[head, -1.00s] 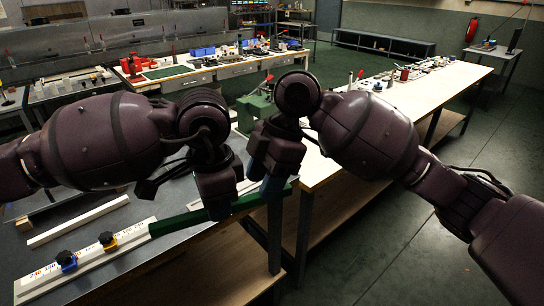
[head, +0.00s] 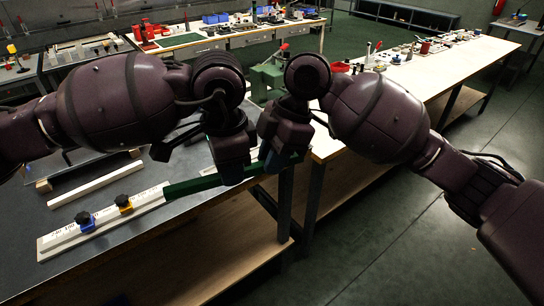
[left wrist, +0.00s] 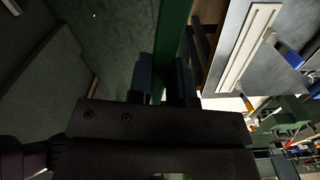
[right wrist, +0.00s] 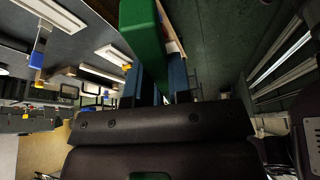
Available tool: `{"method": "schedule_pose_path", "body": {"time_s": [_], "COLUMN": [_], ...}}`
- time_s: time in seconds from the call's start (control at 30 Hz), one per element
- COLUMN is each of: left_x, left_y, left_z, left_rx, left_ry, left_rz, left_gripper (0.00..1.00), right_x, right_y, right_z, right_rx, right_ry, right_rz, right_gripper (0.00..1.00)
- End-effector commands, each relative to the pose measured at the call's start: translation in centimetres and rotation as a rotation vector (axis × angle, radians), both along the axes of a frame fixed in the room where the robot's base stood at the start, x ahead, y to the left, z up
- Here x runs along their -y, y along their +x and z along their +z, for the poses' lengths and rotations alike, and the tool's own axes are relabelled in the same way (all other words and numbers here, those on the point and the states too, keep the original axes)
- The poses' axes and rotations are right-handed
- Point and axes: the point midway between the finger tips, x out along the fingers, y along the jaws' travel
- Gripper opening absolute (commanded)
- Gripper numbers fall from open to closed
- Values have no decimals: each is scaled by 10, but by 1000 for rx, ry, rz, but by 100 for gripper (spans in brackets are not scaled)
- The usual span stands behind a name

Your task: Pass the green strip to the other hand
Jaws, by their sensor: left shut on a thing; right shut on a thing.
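The green strip (head: 190,187) is long and narrow and is held level across the front edge of the grey table. My left gripper (head: 236,181) is shut on it. My right gripper (head: 276,165) is shut on it too, close to the right of the left gripper. In the left wrist view the strip (left wrist: 173,35) runs between the left fingers (left wrist: 163,78). In the right wrist view the strip (right wrist: 141,35) runs up from between the right fingers (right wrist: 154,85). The grippers hide parts of the strip in the head view.
A white scale rail (head: 62,238) with a blue block (head: 86,222) and a yellow block (head: 124,204) lies on the grey table (head: 25,275). A white bar (head: 95,184) lies behind it. A cluttered white bench (head: 440,75) stands at right; the floor (head: 430,260) is clear.

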Motion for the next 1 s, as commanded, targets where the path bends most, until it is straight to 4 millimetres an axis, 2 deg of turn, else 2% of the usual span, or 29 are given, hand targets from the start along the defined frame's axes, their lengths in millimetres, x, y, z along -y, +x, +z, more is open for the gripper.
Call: {"method": "schedule_pose_path", "body": {"time_s": [0.07,0.1,0.3,0.67,0.83,1.0], "left_x": [1,1,1,1,1,1], "left_y": [-2,-2,-1,-1,0,0], "left_z": [0,0,0,5,28,62], "left_rx": [-3,-3,-2,1,3,4], "left_ry": [-2,-2,-2,-2,-2,-2], "left_rz": [-8,-9,-7,-5,-5,-5], "left_gripper": [0,20,49,49,49,49], "right_x": [0,0,0,0,0,0], "right_y": [0,1,0,0,0,0], "right_z": [0,1,1,0,1,1], "right_rx": [2,3,2,1,1,1], "right_ry": [1,1,1,0,0,0], "right_rz": [0,1,0,1,1,1], "right_gripper": [0,0,0,0,0,0]}}
